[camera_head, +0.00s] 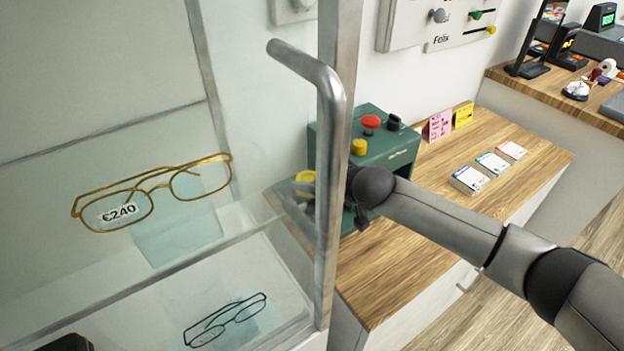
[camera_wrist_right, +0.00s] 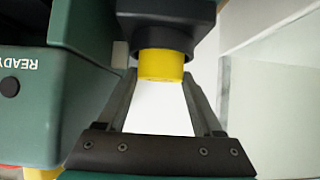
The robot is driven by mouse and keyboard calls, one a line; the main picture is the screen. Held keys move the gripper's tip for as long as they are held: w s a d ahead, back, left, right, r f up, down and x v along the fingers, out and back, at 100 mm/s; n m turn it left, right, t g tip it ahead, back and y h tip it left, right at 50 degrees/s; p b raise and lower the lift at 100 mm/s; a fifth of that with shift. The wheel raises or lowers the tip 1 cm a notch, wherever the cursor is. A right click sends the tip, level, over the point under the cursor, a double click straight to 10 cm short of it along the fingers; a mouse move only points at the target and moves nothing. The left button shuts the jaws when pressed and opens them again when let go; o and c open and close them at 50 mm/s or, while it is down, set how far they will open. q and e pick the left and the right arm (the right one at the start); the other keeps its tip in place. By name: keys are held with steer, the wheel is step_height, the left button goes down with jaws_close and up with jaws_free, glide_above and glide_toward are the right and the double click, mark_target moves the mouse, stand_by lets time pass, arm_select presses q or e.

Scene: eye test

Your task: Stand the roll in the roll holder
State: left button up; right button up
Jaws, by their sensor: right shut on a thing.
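My right gripper (camera_wrist_right: 160,78) is shut on a yellow cylindrical part (camera_wrist_right: 161,64) that sits in a black collar on a dark green machine (camera_wrist_right: 25,105). In the head view the gripper is mostly hidden behind a metal door edge, by the left side of the green machine (camera_head: 398,150); the yellow part (camera_head: 305,177) shows through glass. A small white, roll-like thing (camera_head: 607,66) is on the far desk at the right; I cannot tell whether it is the roll. I cannot make out a roll holder. My left gripper is not in view.
A glass cabinet with a metal handle (camera_head: 325,75) and priced gold glasses (camera_head: 155,190) fills the left, close to my right gripper. The wooden counter (camera_head: 400,265) is clear in front of the machine. Card stacks (camera_head: 490,163) and pink and yellow signs (camera_head: 440,124) stand further right.

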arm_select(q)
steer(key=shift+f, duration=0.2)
arm_select(e)
steer(key=shift+f, duration=0.15)
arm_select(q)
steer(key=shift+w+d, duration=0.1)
arm_select(e)
steer(key=o, duration=1.4)
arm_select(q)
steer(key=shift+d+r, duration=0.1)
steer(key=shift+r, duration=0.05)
arm_select(e)
steer(key=shift+r, duration=0.25)
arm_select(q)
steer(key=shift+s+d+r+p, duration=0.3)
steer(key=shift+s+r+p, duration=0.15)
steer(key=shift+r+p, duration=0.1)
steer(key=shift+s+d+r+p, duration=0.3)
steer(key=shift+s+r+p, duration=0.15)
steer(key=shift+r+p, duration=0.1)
arm_select(e)
steer(key=v, duration=1.2)
steer(key=shift+f, duration=0.1)
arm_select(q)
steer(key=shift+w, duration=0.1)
